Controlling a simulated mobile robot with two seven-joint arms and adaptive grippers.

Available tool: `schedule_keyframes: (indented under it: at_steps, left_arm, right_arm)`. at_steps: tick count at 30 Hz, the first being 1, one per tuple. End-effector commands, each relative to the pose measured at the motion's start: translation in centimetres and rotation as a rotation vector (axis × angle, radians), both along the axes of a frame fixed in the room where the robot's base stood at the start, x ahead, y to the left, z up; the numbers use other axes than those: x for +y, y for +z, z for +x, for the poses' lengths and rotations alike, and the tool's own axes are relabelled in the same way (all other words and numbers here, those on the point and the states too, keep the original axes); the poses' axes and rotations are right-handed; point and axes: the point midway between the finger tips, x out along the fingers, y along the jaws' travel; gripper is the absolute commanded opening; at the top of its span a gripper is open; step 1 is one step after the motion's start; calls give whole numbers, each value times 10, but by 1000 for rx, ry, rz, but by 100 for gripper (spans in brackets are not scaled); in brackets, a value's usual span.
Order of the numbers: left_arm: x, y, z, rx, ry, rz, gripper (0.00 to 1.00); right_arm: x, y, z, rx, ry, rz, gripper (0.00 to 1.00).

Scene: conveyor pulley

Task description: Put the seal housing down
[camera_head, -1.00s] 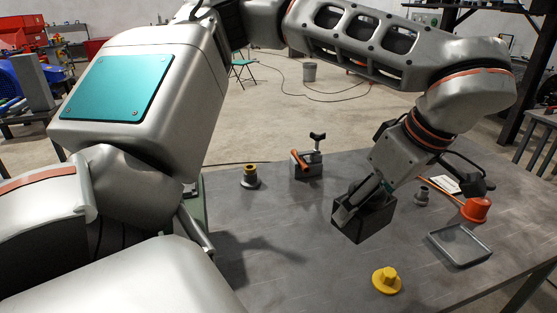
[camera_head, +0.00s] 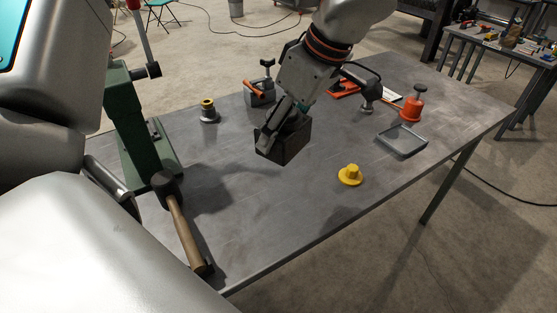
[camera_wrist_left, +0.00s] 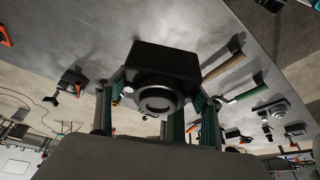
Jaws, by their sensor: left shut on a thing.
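The seal housing appears to be a dark block (camera_head: 272,147) with a round collar, at the middle of the grey table in the head view. In the wrist view the housing (camera_wrist_left: 160,62) shows its ring-shaped collar facing the camera. My left gripper (camera_head: 284,119) is shut on it from above, with its fingers (camera_wrist_left: 158,105) on either side. The housing is low over the table or on it; I cannot tell whether its underside touches. My right gripper is in neither view.
A yellow flanged part (camera_head: 350,176) and a grey tray (camera_head: 402,143) lie to the right. A red part (camera_head: 412,106) stands beyond the tray. A gold-topped part (camera_head: 208,111) and a clamp (camera_head: 260,93) stand behind. A hammer (camera_head: 185,228) lies left. Table in front is clear.

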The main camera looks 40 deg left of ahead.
Motion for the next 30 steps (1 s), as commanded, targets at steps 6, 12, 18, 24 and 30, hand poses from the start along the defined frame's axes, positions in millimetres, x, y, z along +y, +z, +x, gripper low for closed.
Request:
schedule_keyframes:
  at_steps: [6, 12, 18, 24, 30]
  left_arm:
    - [0, -37, 0, 2, 0, -1, 11]
    - [0, -74, 0, 2, 0, -1, 11]
    - [-1, -110, 0, 1, 0, -2, 11]
    - [-1, -137, 0, -1, 0, -2, 11]
    - [-1, -147, 1, -4, 0, -1, 11]
  right_arm:
    - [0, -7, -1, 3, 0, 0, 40]
    - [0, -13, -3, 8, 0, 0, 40]
    - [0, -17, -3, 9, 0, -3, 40]
    - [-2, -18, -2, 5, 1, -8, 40]
    - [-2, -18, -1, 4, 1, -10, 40]
